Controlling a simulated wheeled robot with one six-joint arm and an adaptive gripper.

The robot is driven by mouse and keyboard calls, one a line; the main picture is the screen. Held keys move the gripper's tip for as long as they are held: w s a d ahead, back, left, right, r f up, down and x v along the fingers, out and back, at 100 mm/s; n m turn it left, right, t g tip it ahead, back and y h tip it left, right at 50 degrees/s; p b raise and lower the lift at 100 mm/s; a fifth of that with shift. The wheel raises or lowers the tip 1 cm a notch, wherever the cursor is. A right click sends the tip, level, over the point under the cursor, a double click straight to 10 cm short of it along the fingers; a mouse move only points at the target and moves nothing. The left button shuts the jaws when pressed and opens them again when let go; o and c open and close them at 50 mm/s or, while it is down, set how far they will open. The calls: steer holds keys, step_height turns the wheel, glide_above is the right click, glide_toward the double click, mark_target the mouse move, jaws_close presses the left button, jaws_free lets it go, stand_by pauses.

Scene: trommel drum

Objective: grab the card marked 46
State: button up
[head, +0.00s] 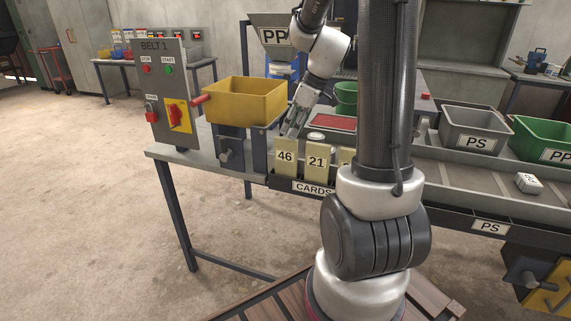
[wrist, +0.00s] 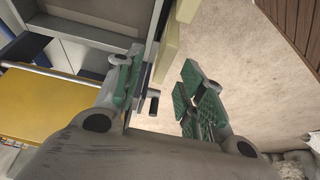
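The card marked 46 (head: 285,157) is a pale yellow upright card at the left end of the row in the holder labelled CARDS (head: 314,188). The card marked 21 (head: 317,160) stands to its right, and another card is mostly hidden behind my arm. My gripper (head: 294,127) is just above and behind the card marked 46. In the wrist view my gripper (wrist: 163,88) has its green-padded fingers apart, with nothing held. A pale yellow card edge (wrist: 166,52) shows beyond the fingers; its number cannot be read there.
A yellow bin (head: 245,104) stands left of my gripper, beside the BELT 1 control panel (head: 166,85) with its switches. A red panel (head: 333,122) lies behind the cards. Grey (head: 477,128) and green (head: 545,137) bins stand right. Open floor lies at left.

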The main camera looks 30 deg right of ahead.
mark_target(286, 140)
steer(key=x, duration=0.5)
steer(key=shift+a+f, duration=0.15)
steer(key=shift+a, duration=0.15)
jaws_close()
